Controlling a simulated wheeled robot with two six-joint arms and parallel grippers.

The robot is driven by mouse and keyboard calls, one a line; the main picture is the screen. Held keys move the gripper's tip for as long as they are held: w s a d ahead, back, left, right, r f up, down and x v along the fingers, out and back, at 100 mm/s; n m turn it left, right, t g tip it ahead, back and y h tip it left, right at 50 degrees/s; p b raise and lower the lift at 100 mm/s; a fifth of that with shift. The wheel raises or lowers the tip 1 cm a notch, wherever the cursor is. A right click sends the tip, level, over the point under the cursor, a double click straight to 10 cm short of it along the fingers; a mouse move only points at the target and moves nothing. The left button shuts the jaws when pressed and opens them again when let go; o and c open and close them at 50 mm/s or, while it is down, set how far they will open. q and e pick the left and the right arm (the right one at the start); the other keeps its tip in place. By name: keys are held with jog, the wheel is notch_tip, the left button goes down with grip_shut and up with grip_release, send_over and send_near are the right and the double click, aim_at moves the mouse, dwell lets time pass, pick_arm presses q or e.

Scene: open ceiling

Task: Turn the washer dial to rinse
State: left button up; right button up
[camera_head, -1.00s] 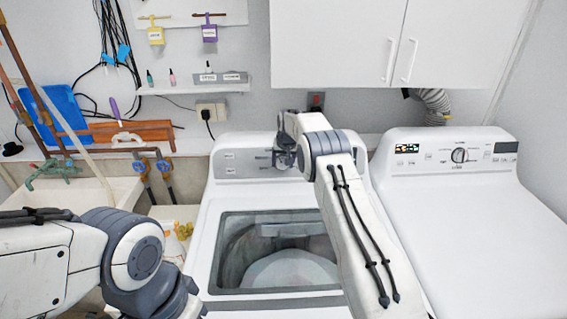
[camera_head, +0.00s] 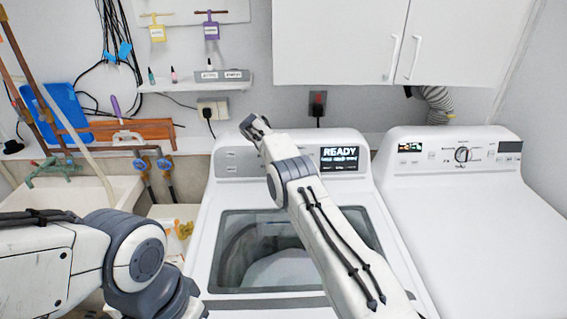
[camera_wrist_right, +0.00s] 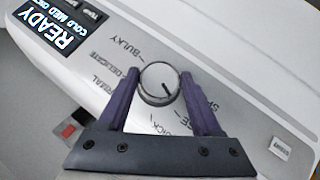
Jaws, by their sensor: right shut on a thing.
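The washer (camera_head: 205,235) stands in the middle of the head view, with a glass lid and a control panel at its back. Its screen (camera_head: 339,158) reads READY. My right gripper (camera_head: 256,127) is at the left part of that panel. In the right wrist view the round silver dial (camera_wrist_right: 158,80) sits between the purple fingers of my right gripper (camera_wrist_right: 160,86), which are shut on it. Its black mark points to the lower right of that picture. BULKY and DELICATE are readable; other labels are partly covered by the fingers. My left gripper is out of view.
A dryer (camera_head: 480,230) with its own dial (camera_head: 463,155) stands at the right. White cupboards (camera_head: 340,45) hang above. A shelf (camera_head: 195,85) and a sink (camera_head: 80,195) are at the left. A START button (camera_wrist_right: 281,148) shows in the wrist view.

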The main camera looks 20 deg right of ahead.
dwell(0.3)
jog(key=o, duration=1.4)
jog(key=shift+c, duration=0.2)
jog(key=shift+a, duration=0.1)
jog(key=b+v, duration=0.4)
jog(key=v, duration=0.6)
jog(key=shift+a, duration=0.2)
jog(key=shift+r, duration=0.15)
